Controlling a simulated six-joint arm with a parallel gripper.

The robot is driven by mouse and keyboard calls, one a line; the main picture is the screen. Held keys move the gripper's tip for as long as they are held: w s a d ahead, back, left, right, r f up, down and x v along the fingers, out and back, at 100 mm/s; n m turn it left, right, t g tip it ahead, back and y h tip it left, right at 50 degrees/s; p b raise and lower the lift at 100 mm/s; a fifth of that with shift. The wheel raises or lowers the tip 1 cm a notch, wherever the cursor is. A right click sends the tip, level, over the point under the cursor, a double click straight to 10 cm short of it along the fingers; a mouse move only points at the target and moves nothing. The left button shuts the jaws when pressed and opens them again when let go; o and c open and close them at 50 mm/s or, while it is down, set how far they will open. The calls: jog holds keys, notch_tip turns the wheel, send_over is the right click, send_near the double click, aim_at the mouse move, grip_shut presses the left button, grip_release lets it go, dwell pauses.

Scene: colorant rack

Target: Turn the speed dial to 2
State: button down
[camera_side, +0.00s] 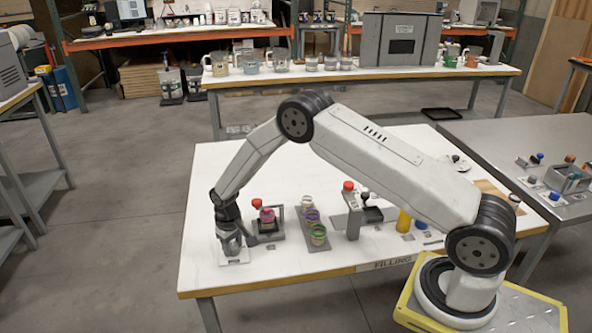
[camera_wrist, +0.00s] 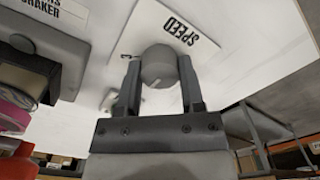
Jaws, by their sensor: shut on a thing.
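The speed dial (camera_wrist: 159,66) is a grey round knob with a light pointer line, set on a white plate (camera_wrist: 178,28) that reads SPEED. My gripper (camera_wrist: 158,82) has one finger on each side of the knob and is shut on it. In the side view my gripper (camera_side: 232,240) points down over the white plate (camera_side: 233,261) at the left end of the table. It hides most of the dial there.
Just right of my gripper in the side view stands a dark shaker (camera_side: 268,237) with a red-topped part. Several jars (camera_side: 317,234) on a grey rack and a grey dispenser (camera_side: 354,215) stand farther right. The table's front left is clear.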

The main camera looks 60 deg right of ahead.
aim_at(234, 247)
jog(key=shift+c, duration=1.1)
grip_release()
jog(key=shift+r, duration=0.1)
jog(key=shift+r, duration=3.85)
jog(key=shift+s+r, duration=0.1)
jog(key=shift+s+r, duration=0.15)
jog(key=shift+r, duration=0.1)
jog(key=s+r+t, duration=0.1)
jog(key=s+r, duration=0.4)
jog(key=s, duration=0.7)
jog(key=s+r+t, duration=0.1)
jog(key=s+r, duration=0.5)
jog(key=s, duration=0.6)
jog(key=shift+s+a+r+n+t, duration=0.2)
jog(key=shift+n+t, duration=0.1)
jog(key=shift+n, duration=0.1)
